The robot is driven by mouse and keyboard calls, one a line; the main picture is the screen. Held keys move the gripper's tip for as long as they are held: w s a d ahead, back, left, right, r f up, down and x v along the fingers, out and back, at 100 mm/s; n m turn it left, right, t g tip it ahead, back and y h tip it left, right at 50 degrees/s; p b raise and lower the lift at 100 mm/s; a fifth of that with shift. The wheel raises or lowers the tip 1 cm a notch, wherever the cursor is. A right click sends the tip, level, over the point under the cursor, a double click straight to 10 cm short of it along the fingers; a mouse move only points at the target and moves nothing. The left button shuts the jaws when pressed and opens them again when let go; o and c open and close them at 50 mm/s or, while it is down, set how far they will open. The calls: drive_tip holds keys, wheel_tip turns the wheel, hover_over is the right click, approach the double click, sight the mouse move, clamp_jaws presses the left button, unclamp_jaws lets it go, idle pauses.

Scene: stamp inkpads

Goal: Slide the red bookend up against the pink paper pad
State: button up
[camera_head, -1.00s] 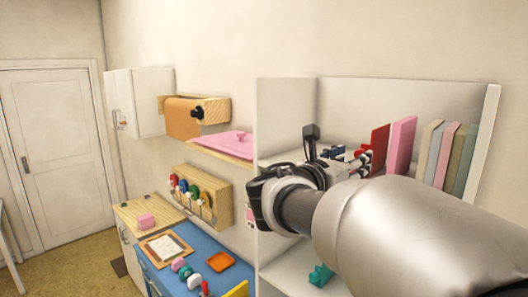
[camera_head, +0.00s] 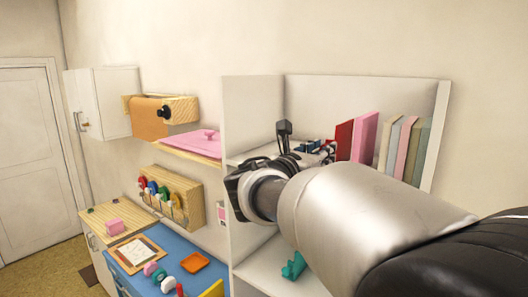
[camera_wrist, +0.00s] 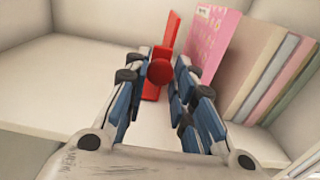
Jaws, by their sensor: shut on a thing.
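The red bookend (camera_wrist: 172,38) stands on the shelf, with a round red knob (camera_wrist: 159,71) towards me. My gripper (camera_wrist: 158,84) is shut on that knob, its fingers on either side. The pink paper pad (camera_wrist: 214,42) leans just right of the bookend. A narrow gap shows between their upper parts in the wrist view; whether they touch lower down is hidden by the right finger. In the head view the red bookend (camera_head: 343,141) and pink pad (camera_head: 365,136) look close together. My gripper (camera_head: 318,150) is largely hidden behind my arm there.
Several books (camera_head: 404,143) lean in a row right of the pad, against the shelf's side wall (camera_head: 437,130). The shelf floor (camera_wrist: 50,108) left of the bookend is clear. A teal object (camera_head: 293,266) sits on the shelf below. A blue counter (camera_head: 160,275) lies left.

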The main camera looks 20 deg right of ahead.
clamp_jaws()
drive_tip(key=s+d+b, duration=0.1)
drive_tip(key=s, duration=0.1)
drive_tip(key=s+d+b, duration=0.1)
drive_tip(key=s+d, duration=0.3)
drive_tip(key=s, duration=0.1)
drive_tip(key=shift+d+b, duration=0.25)
drive_tip(key=shift+b, duration=0.15)
drive_tip(key=o, duration=0.7)
unclamp_jaws()
drive_tip(key=shift+o, duration=0.2)
drive_tip(key=v, duration=1.2)
